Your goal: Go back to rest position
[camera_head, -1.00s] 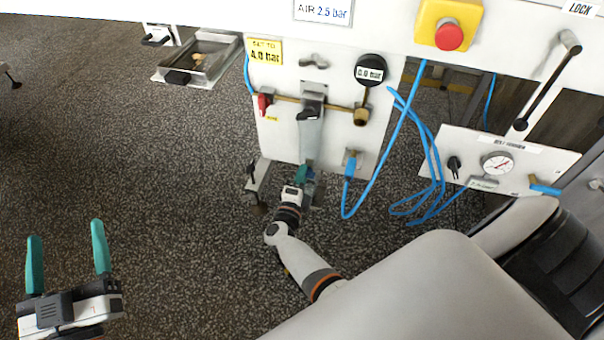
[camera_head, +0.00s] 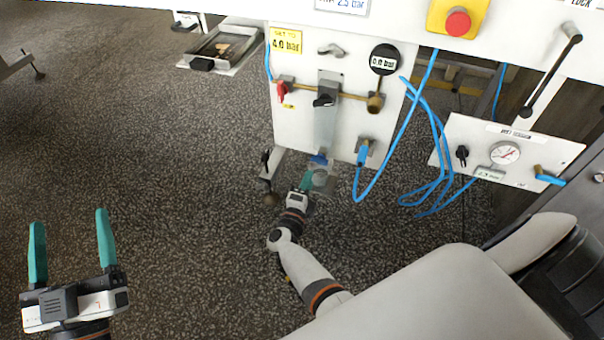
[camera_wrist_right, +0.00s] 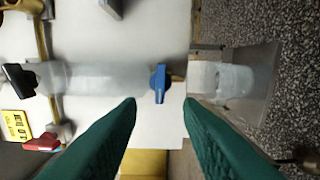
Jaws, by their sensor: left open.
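My left gripper (camera_head: 70,218) is open and empty at the lower left of the head view, above the bare floor. My right gripper (camera_head: 308,180) is below the white air panel (camera_head: 290,125), beside a small blue knob (camera_head: 320,159) under the clear bowl (camera_head: 325,125). In the right wrist view, the green fingers of my right gripper (camera_wrist_right: 160,102) are apart with nothing between them. The blue knob (camera_wrist_right: 160,83) sits just beyond the fingertips, and no contact with it shows. A clear cup (camera_wrist_right: 235,80) stands on a bracket to its right.
Blue hoses (camera_head: 437,150) hang right of the panel. A gauge panel (camera_head: 510,150) and a red emergency button (camera_head: 457,21) are at the right. A metal tray (camera_head: 225,48) is at the upper left. The floor (camera_head: 150,150) at left is open.

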